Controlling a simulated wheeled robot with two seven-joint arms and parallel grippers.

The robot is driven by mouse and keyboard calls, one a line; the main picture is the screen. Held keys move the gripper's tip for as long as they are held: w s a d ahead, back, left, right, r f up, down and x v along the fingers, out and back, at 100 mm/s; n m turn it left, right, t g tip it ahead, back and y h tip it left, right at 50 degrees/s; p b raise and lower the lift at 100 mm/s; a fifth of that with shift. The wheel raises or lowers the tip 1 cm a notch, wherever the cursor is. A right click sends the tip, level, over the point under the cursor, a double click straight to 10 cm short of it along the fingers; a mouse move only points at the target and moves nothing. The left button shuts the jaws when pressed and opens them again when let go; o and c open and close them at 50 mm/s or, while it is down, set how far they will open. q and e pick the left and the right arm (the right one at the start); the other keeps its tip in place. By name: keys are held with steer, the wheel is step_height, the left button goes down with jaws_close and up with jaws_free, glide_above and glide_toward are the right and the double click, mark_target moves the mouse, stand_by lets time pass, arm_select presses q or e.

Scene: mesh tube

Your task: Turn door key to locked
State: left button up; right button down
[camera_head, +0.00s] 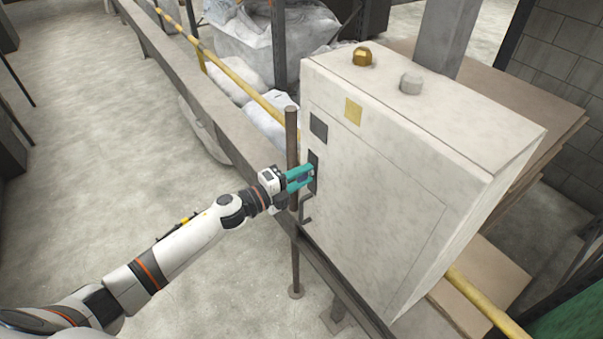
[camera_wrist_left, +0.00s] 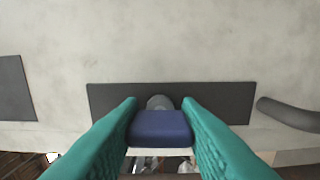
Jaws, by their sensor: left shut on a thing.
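My left gripper (camera_head: 309,175) with teal fingers is at the dark lock plate (camera_head: 314,160) on the light grey cabinet (camera_head: 380,160). In the left wrist view the gripper (camera_wrist_left: 160,118) is shut on the dark blue key (camera_wrist_left: 161,127), with one finger against each side of its head. A grey round lock cylinder (camera_wrist_left: 160,102) shows just beyond the key, on the long dark plate (camera_wrist_left: 225,98). The key's shaft is hidden, and the lock's turned position cannot be told. My right gripper is not in view.
A dark bent handle (camera_head: 305,211) sits below the plate, and it also shows at the right of the left wrist view (camera_wrist_left: 290,113). A brown upright pole (camera_head: 292,130) stands close beside the gripper. A yellow rail (camera_head: 240,80) runs behind. The floor at left is clear.

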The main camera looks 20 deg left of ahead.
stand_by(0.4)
arm_select(q)
steer(key=o, duration=1)
steer(key=b+v, duration=0.4)
steer(key=v, duration=0.8)
steer(key=shift+a, duration=0.1)
